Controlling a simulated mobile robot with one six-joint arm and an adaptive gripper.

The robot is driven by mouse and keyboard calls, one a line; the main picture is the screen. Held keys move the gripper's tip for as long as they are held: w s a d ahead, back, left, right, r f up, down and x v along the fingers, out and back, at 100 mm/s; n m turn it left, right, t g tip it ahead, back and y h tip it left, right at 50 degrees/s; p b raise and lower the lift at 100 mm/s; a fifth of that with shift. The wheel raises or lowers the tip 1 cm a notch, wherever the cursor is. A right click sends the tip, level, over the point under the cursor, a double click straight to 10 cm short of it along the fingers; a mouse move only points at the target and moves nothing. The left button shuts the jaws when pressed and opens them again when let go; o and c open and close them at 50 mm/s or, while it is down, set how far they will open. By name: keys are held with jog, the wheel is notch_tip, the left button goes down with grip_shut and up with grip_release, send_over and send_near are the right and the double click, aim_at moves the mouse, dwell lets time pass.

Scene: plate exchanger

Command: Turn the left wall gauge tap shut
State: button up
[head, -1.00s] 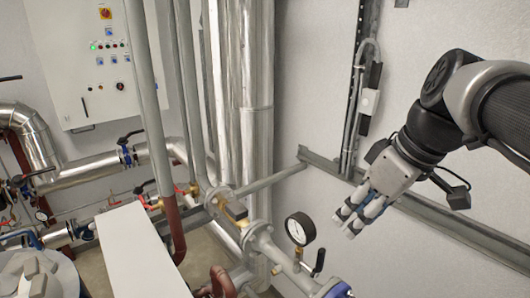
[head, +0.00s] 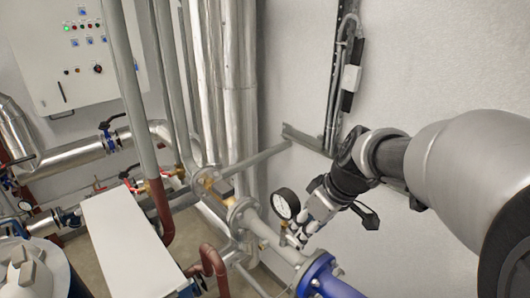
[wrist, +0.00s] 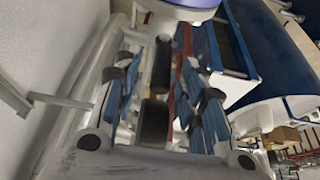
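A round white-faced gauge (head: 285,204) with a black rim stands on the flanged pipe in the head view. A small brass fitting (head: 284,234) shows below it. My gripper (head: 298,238) is just right of the gauge's stem and covers the place of the tap's black lever there. In the wrist view my gripper (wrist: 160,98) has its fingers spread apart, blue pads facing each other. A dark upright shape (wrist: 162,66), perhaps the lever, lies between them. I cannot tell whether either finger touches it. The wrist picture is blurred.
A blue flange (head: 318,276) is just below my gripper. A white flat-topped box (head: 125,235) and a brown pipe (head: 213,268) stand to the left. Vertical pipes (head: 235,100) rise behind.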

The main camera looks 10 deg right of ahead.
jog(key=shift+w+a+f, duration=0.1)
jog(key=shift+f, duration=0.35)
grip_shut()
dwell(0.6)
